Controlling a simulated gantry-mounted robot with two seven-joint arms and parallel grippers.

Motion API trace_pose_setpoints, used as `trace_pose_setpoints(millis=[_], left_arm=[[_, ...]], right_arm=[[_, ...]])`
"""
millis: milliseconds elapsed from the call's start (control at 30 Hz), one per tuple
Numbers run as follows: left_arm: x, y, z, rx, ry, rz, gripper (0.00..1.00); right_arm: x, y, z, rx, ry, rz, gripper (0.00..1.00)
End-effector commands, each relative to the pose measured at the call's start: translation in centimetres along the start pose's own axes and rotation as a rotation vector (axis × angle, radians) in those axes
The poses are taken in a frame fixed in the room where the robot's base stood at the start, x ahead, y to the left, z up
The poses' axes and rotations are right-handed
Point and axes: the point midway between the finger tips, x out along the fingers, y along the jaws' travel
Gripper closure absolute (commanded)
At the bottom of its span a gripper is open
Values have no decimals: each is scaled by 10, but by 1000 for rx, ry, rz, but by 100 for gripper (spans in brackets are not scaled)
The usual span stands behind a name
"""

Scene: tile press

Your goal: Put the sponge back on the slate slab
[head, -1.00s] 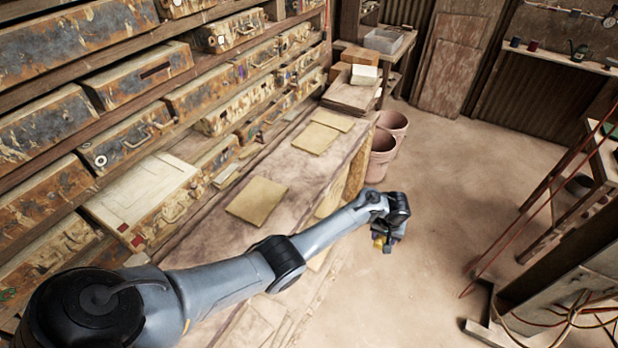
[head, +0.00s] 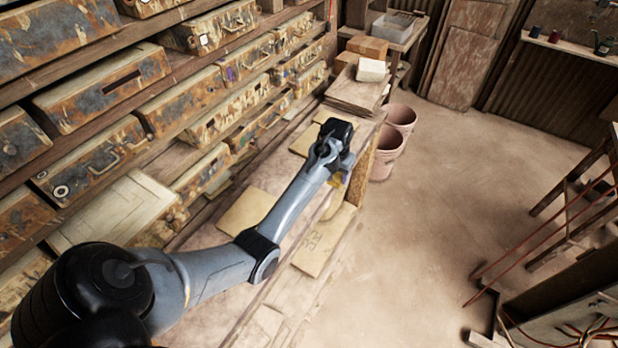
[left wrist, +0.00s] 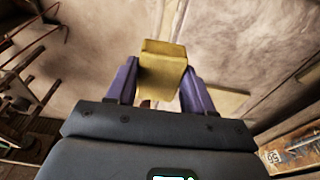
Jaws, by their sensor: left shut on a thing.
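My left gripper (head: 340,172) reaches out over the right edge of the long workbench, beside the shelves. In the left wrist view its two purple fingers (left wrist: 160,84) are shut on the yellow sponge (left wrist: 163,62), a plain block held between them. In the head view the wrist mostly hides the sponge; only a bit of yellow shows under it. I cannot pick out the slate slab for sure. A stack of flat brown slabs (head: 352,94) lies at the bench's far end. My right gripper is out of view.
Flat tan sheets (head: 248,210) lie on the workbench. A white block (head: 372,70) and brown boxes (head: 368,46) stand at its far end. Pink buckets (head: 386,158) stand on the floor beside it. Cases fill the shelves at left; the floor at right is open.

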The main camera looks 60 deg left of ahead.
Motion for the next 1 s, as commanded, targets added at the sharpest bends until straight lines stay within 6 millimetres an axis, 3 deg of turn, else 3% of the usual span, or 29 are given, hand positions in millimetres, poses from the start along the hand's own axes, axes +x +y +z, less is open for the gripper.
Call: trace_pose_setpoints(millis=[533,700,867,1000], left_arm=[[54,-96,8,-3,-1,-1,76],[62,-109,9,-2,0,-1,76],[69,-112,10,-1,-1,-1,76],[86,-111,14,-1,-3,0,76]], right_arm=[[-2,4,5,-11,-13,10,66],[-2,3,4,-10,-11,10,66],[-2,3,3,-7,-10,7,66],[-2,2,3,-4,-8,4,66]])
